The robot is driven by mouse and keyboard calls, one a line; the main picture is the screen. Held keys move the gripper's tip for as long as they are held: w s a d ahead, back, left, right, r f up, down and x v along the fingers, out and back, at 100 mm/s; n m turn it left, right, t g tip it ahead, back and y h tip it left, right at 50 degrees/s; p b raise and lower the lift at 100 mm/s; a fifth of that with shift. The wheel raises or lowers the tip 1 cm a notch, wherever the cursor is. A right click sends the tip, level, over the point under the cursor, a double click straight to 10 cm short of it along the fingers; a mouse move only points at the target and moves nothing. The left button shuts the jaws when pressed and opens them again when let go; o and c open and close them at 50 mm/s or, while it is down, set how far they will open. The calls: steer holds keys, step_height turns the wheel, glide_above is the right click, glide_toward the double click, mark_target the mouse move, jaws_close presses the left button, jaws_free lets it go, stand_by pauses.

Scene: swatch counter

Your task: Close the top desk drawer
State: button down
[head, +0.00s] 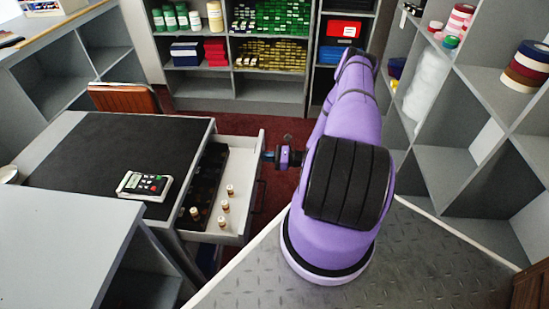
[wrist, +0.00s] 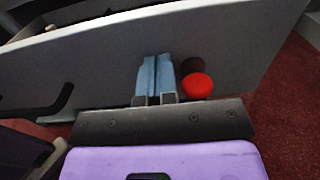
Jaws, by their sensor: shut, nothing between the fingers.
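The top desk drawer (head: 226,238) stands open, pulled out to the right from under the desk (head: 85,150). Inside are a black divided insert and several small bottles (head: 225,206). My gripper (head: 268,156) is at the outer face of the drawer front, toward its far end. In the wrist view, its two blue fingers (wrist: 155,76) are shut together with nothing between them. They point at the grey drawer front (wrist: 105,65) and seem to be at or very near it; I cannot tell contact for certain. A dark handle (wrist: 58,106) shows left of the fingers.
A red round piece (wrist: 197,85) sits right of the fingers in the wrist view. An orange-brown chair (head: 125,98) stands behind the desk. Shelves line the back and right. Red carpet (head: 285,128) is open beside the drawer.

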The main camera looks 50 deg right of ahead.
steer(key=x, duration=2.1)
steer(key=shift+w+a, duration=0.25)
steer(key=shift+w, duration=0.1)
steer(key=shift+w+a, duration=0.2)
steer(key=shift+w, duration=0.05)
steer(key=shift+w+a+r, duration=0.1)
steer(key=shift+d, duration=0.25)
steer(key=v, duration=1.4)
steer(key=shift+s, duration=0.35)
